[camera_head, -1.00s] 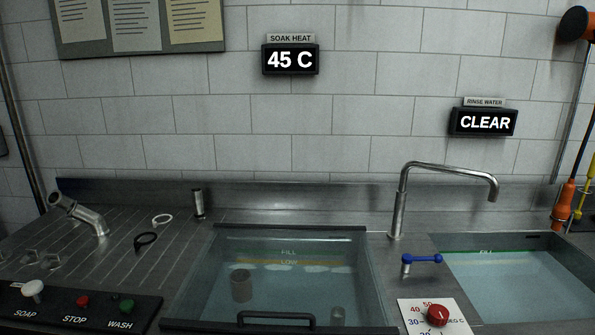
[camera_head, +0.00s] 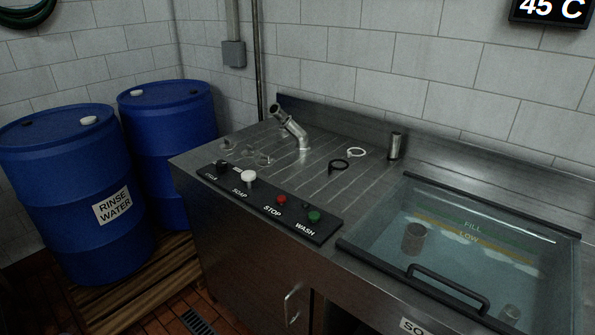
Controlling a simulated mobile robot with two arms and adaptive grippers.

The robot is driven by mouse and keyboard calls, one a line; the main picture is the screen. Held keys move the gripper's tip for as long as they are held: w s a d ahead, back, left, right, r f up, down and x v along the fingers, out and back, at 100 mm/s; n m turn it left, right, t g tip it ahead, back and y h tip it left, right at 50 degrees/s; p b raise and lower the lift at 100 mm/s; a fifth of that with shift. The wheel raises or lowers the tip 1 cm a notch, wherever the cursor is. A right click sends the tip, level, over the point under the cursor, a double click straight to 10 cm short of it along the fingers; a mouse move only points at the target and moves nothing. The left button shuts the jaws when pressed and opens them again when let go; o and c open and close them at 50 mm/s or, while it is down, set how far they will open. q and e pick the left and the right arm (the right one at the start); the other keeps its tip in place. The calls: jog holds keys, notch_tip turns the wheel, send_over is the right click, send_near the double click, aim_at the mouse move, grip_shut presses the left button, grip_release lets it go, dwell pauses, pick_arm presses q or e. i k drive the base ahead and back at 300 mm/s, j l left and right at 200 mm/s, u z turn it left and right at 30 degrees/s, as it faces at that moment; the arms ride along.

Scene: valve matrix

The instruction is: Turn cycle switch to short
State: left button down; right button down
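A black control panel (camera_head: 270,205) lies along the front edge of the steel counter. At its left end is a dark knob (camera_head: 221,166) whose label is too small and oblique to read surely; I cannot tell which way it points. Beside it are a white knob (camera_head: 249,177) labelled SOAP, a red button (camera_head: 281,200) labelled STOP and a green button (camera_head: 314,217) labelled WASH. Neither of my grippers is in view.
Blue drums, one labelled RINSE WATER (camera_head: 78,195), stand on a wooden pallet (camera_head: 150,287) left of the counter. A covered soak basin (camera_head: 381,246) is at the right. A metal spout (camera_head: 292,128), rings and a small cylinder (camera_head: 395,146) stand or lie on the drainboard.

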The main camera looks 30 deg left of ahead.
aim_at(221, 165)
jog(key=i+j+u, duration=0.1)
jog(key=u, duration=0.8)
jog(key=i+u, duration=0.2)
jog(key=u, duration=0.2)
